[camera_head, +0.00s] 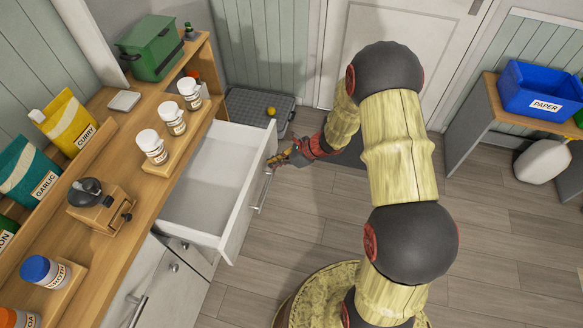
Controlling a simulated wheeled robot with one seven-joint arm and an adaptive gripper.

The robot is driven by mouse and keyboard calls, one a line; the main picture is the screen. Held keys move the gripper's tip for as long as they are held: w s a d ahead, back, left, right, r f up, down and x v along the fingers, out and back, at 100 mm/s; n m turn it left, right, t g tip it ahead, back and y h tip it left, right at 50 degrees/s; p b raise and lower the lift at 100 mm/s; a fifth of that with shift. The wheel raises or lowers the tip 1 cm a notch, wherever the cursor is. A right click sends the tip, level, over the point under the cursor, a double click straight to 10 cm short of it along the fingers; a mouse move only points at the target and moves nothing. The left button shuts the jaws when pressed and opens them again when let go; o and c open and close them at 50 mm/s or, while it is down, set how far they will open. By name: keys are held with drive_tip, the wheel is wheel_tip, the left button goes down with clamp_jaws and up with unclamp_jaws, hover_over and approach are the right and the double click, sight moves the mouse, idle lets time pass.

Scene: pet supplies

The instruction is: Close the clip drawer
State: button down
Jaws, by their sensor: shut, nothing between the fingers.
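A white drawer (207,180) stands pulled out from the wooden counter cabinet at the left. Its inside looks empty. Its front panel (249,198) faces right and carries a metal bar handle (265,188). My gripper (276,160) is shut and empty, at the far end of the drawer front, close to the upper end of the handle. I cannot tell whether it touches the front. No label naming it the clip drawer shows.
The counter top (105,170) holds jars, spice bags, a grinder (100,205) and a green box (150,48). A blue paper bin (540,90) stands on a right-hand table.

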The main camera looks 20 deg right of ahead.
hover_over(216, 160)
drive_tip(key=shift+d, duration=0.1)
idle(0.4)
